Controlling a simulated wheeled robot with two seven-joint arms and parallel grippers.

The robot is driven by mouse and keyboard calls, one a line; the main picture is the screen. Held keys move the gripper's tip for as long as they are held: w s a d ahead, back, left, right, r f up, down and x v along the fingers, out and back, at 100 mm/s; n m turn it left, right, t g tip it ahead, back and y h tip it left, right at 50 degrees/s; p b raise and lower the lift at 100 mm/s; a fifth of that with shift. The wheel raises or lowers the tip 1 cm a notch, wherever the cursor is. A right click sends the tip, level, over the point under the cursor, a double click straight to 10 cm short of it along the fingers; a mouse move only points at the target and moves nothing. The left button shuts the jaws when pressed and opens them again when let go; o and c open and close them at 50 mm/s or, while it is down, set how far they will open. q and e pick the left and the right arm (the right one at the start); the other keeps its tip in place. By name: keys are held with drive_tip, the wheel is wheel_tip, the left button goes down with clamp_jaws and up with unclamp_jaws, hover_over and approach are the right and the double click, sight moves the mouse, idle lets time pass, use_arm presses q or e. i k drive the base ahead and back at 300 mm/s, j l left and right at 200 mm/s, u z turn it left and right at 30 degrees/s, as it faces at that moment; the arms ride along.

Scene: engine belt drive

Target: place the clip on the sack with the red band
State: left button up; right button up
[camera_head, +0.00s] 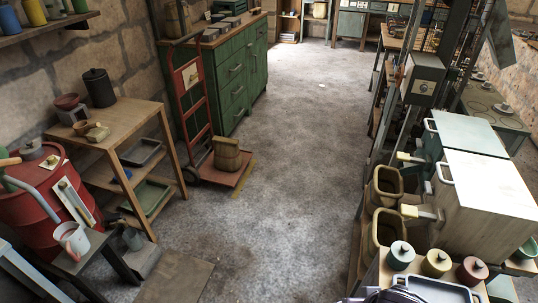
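I see no clip and no sack with a red band that I can make out in the head view. Neither of my grippers can be made out. A dark, purplish shape (392,296) is cut off by the bottom edge, and I cannot tell what it is.
Open floor (285,170) runs up the middle. At left are a wooden table (125,118), a red drum (25,205) and a red hand truck (190,95) with a wooden bucket (228,155). At right are large boxes (485,190), brown bins (385,185) and several lidded jars (437,262).

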sight(224, 139)
drive_tip(key=i+u, duration=0.2)
drive_tip(key=i, duration=0.55)
drive_tip(key=i+u, duration=0.2)
drive_tip(key=i, duration=0.5)
drive_tip(key=i+l+u, duration=0.25)
drive_tip(key=i, duration=0.5)
drive_tip(key=i+l+u, duration=0.2)
drive_tip(key=i+u, duration=0.15)
drive_tip(key=i+l+u, duration=0.4)
drive_tip(key=i, duration=0.15)
drive_tip(key=i+l+u, duration=0.35)
